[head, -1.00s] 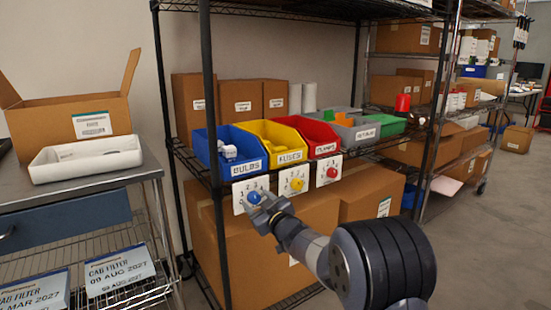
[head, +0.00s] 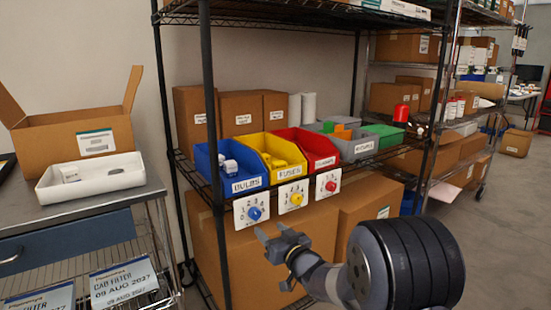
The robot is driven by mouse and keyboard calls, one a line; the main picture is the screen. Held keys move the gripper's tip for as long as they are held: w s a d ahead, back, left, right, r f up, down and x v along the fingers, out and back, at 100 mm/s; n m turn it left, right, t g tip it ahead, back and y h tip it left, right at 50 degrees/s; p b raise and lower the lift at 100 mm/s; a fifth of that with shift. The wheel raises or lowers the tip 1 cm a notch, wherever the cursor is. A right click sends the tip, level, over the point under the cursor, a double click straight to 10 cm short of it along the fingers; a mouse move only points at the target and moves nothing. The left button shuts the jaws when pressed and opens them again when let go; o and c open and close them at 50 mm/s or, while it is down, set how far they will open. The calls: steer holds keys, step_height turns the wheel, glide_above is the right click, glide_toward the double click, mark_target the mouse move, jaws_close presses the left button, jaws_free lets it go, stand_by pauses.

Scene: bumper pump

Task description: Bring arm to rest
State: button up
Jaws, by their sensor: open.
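My gripper (head: 268,237) is open and empty in the head view. It is in front of the shelf, below and to the right of the blue knob, and looks apart from it. The blue knob (head: 255,213) sits on a white dial plate under the blue bin. A yellow knob (head: 297,199) and a red knob (head: 331,186) sit on similar plates to the right. My arm reaches in from the lower right and hides part of the large boxes.
A blue bin (head: 245,182), yellow bin (head: 286,168) and red bin (head: 318,158) stand on the wire shelf. Cardboard boxes (head: 265,256) fill the space below. A black post (head: 214,120) stands left of the gripper. A steel cart (head: 140,196) with a white tray (head: 100,188) is at left.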

steer(key=shift+v, duration=1.2)
